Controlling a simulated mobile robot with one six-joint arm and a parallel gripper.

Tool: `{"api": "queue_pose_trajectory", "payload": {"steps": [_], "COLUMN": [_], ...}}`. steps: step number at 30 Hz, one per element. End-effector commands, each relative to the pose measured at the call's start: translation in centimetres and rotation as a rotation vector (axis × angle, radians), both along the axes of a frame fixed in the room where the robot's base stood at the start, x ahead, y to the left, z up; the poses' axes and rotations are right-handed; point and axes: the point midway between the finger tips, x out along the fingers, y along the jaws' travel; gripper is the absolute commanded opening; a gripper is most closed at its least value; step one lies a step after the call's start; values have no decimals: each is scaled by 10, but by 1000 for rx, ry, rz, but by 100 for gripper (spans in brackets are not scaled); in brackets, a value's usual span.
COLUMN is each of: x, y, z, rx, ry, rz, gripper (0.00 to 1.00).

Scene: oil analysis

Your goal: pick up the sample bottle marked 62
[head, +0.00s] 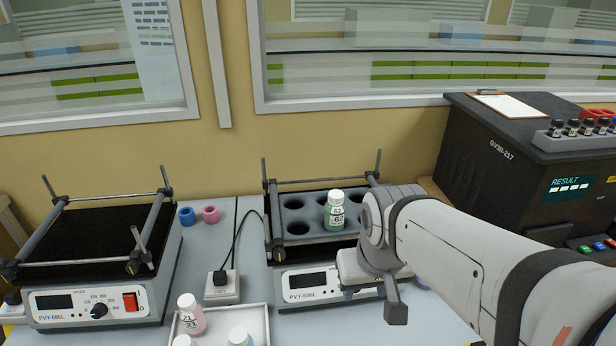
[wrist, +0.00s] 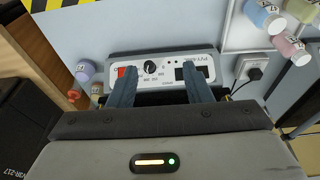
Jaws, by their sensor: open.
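A small bottle with green liquid and a white cap (head: 335,212) stands upright in the rack of the right-hand shaker. Its label is small and seems to read 62. My gripper (wrist: 159,70) is open in the wrist view, its two grey fingers apart with nothing between them, pointing at the shaker's front panel (wrist: 163,68). The green bottle cannot be made out in the wrist view.
A second shaker (head: 100,240) stands left. A black analyser (head: 500,140) stands right. A socket (head: 222,287) with a cable sits between the shakers.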

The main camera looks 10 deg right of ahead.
Motion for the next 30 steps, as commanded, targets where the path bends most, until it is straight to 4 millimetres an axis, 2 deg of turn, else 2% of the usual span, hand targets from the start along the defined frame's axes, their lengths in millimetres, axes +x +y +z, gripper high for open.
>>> {"api": "queue_pose_trajectory", "payload": {"steps": [2,3,5,11,15,18,22,30], "x": [13,23,44,137,197,228,252,266], "y": [-1,-11,-17,-17,-11,-6,-2,-5], "z": [5,8,14,26,25,20,16,-8], "rx": [-5,-9,-19,-44,-50,-46,-42,-40], "ry": [-2,-5,-12,-63,-109,-136,-160,-166], "rz": [-22,-31,-69,-244,-348,-404,-446,-463], "gripper": [52,55,60,75,75,75,75,75]}}
